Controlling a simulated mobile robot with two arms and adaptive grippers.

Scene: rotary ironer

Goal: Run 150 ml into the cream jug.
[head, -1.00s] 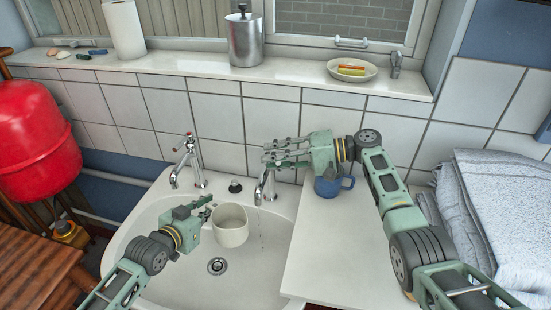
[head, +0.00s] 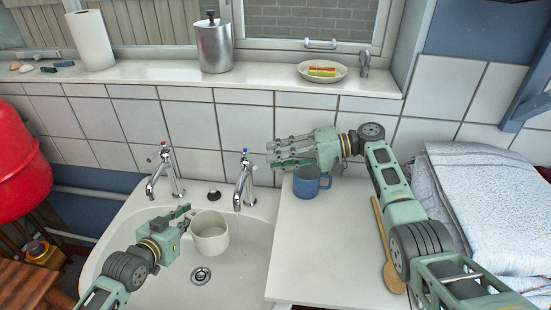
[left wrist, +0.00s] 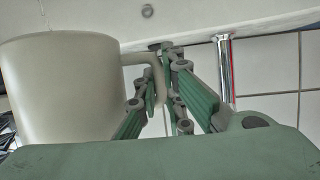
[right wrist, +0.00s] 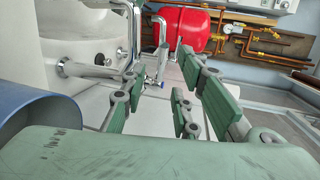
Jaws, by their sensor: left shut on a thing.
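The cream jug (head: 210,236) is upright over the basin, below and left of the blue-topped tap (head: 244,180). My left gripper (head: 185,217) is shut on its handle; the left wrist view shows the jug (left wrist: 60,90) large beside the fingers (left wrist: 160,75). A thin trickle of water shows above the jug's rim in that view; I cannot tell if it enters the jug. The red-topped tap (head: 166,172) stands to the left. My right gripper (head: 275,153) is open and empty, right of the blue-topped tap and apart from it.
A blue mug (head: 306,182) stands on the white counter (head: 325,245) just below my right gripper. A wooden spoon (head: 385,245) and folded towels (head: 490,205) lie further right. The basin (head: 235,270) is clear around its drain. A black plug (head: 214,195) sits between the taps.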

